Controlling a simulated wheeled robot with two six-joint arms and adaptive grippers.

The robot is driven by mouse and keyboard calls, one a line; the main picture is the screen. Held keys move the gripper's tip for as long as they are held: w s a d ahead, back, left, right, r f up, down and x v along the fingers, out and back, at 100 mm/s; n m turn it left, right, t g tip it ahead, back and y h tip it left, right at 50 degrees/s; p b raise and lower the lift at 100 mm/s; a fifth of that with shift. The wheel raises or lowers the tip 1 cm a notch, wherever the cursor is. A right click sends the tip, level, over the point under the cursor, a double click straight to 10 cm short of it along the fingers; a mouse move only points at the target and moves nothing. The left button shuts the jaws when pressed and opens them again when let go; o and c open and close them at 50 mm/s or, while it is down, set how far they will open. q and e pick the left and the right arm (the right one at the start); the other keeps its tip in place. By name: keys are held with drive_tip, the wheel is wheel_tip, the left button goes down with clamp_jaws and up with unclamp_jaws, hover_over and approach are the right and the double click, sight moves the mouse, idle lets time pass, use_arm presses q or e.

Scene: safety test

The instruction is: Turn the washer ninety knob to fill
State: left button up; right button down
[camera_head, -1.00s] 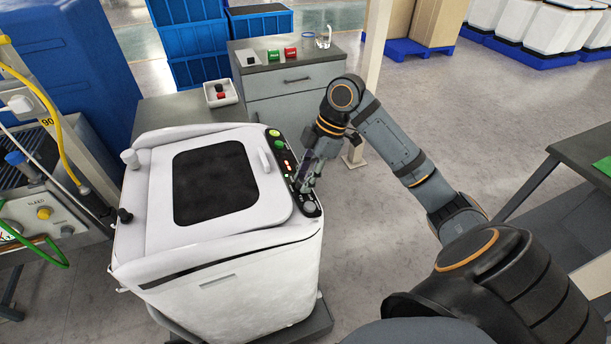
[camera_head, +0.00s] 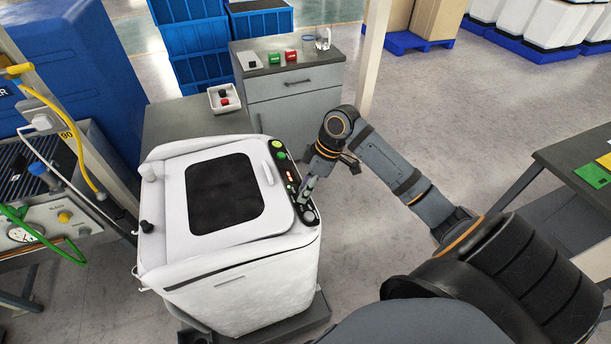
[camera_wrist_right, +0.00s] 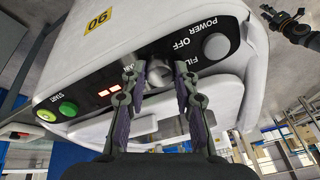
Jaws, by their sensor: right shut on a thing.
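The washer (camera_head: 250,292) is a white box-shaped machine with a dark window in its lid, left of centre in the head view. Its black control panel (camera_head: 291,180) runs along the lid's right side. My right gripper (camera_head: 304,199) reaches down to the near part of this panel. In the right wrist view, my right gripper (camera_wrist_right: 157,74) is shut on a grey knob (camera_wrist_right: 160,76), with one finger on each side. The words OFF and FILL stand beside it. The knob's pointer direction cannot be told.
A round grey button (camera_wrist_right: 216,46) by POWER and the green start button (camera_wrist_right: 68,109) share the panel. A grey cabinet (camera_head: 293,100) stands behind the washer. A machine with hoses (camera_head: 50,215) stands left. A dark table (camera_head: 580,160) is at right, with open floor between.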

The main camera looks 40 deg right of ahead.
drive_tip(key=m+p, duration=0.1)
drive_tip(key=p, duration=0.1)
drive_tip(key=m+p, duration=0.3)
drive_tip(key=p, duration=0.2)
drive_tip(key=shift+r+m, duration=0.3)
drive_tip(key=shift+m, duration=0.1)
drive_tip(key=shift+f+m+p, duration=0.25)
drive_tip(key=shift+m+p, duration=0.55)
drive_tip(key=shift+p, duration=0.3)
drive_tip(key=c, duration=1)
unclamp_jaws()
drive_tip(key=v, duration=1.2)
drive_tip(key=shift+s+a, duration=0.1)
drive_tip(key=shift+a, duration=0.1)
